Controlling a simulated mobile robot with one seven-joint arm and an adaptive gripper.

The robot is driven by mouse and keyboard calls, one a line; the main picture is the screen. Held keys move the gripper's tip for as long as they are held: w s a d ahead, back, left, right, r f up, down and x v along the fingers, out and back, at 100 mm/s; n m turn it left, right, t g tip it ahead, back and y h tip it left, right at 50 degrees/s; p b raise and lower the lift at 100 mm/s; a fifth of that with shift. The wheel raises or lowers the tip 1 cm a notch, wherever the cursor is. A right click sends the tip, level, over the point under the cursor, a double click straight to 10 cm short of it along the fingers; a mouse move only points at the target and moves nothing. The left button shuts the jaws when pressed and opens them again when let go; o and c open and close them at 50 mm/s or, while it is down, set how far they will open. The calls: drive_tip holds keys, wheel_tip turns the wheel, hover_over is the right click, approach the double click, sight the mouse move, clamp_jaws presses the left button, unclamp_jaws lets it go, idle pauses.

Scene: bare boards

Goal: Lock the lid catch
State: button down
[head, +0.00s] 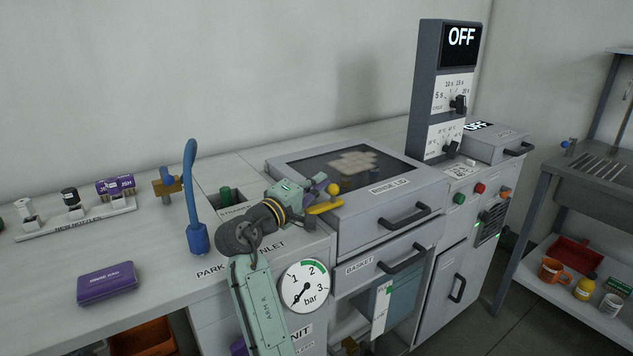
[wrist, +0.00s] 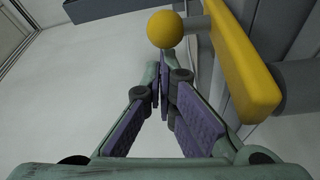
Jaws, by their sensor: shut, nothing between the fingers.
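The lid catch shows as a yellow lever bar (head: 325,208) with a yellow ball knob (head: 333,189), at the left side of the rinse lid's housing. In the wrist view the bar (wrist: 243,65) runs along the right and the ball (wrist: 165,29) sits beyond my fingertips. The grey rinse lid (head: 411,187) with its dark window lies flat and looks closed. My gripper (head: 319,187) is shut and empty, its purple-padded fingers close beside the catch. In the wrist view the fingertips (wrist: 163,78) point toward the ball; I cannot tell whether they touch it.
A black lid handle (head: 408,215) and a basket drawer handle (head: 402,259) stick out at the front. A blue hose (head: 190,190) stands upright left of my arm. A pressure gauge (head: 305,286) is below. The counter at left has free room around a purple box (head: 107,283).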

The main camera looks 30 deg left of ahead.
drive_tip(key=shift+s, duration=0.15)
drive_tip(key=s, duration=0.4)
drive_tip(key=s+a, duration=0.1)
drive_tip(key=s, duration=0.6)
drive_tip(key=shift+s+a+f, duration=0.3)
drive_tip(key=shift+a+f, duration=0.05)
drive_tip(key=shift+f, duration=0.05)
